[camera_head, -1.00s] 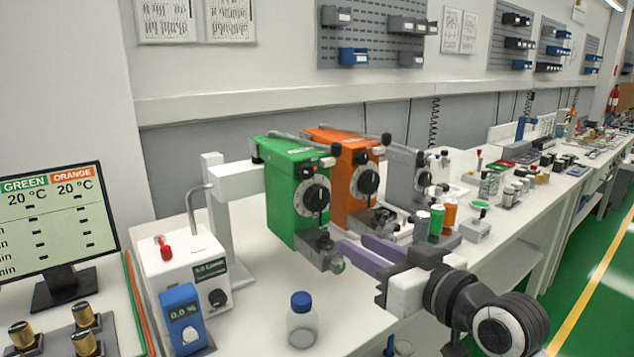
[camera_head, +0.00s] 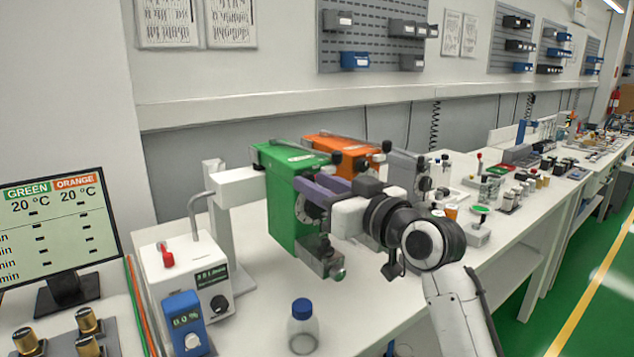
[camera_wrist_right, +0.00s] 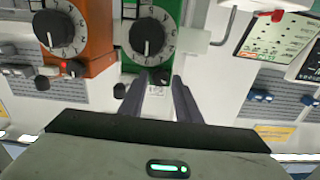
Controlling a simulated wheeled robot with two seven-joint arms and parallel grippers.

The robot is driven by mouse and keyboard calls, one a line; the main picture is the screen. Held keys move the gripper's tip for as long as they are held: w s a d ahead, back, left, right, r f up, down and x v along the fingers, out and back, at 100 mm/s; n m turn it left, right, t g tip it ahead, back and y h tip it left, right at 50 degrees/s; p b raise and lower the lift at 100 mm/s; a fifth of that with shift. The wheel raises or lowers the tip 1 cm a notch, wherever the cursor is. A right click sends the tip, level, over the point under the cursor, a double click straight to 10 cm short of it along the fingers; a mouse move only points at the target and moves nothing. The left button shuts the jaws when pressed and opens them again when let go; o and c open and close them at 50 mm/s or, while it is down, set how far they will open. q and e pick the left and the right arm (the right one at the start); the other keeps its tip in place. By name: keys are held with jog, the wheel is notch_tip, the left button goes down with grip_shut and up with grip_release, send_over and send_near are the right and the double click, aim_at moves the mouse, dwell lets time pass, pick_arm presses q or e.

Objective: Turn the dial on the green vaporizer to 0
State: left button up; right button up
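The green vaporizer (camera_head: 282,205) stands on the bench, with a white scale face on its front. Its black dial (camera_wrist_right: 147,38) shows clearly in the right wrist view, but the setting is too small to read surely. My right gripper (camera_head: 312,186) is in front of the green vaporizer and partly covers the dial in the head view. My left gripper is not in view.
An orange vaporizer (camera_head: 345,146) stands close beside the green one, its dial (camera_wrist_right: 54,29) also visible. A clear bottle with a blue cap (camera_head: 302,325) stands in front. A white box with a blue display unit (camera_head: 187,322) and a monitor (camera_head: 55,225) are at left.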

jog(key=shift+w, duration=0.1)
grip_shut()
jog(key=shift+a+n, duration=0.1)
jog(key=shift+n, duration=1)
grip_release()
jog(key=v, duration=1)
jog(key=shift+b, duration=0.35)
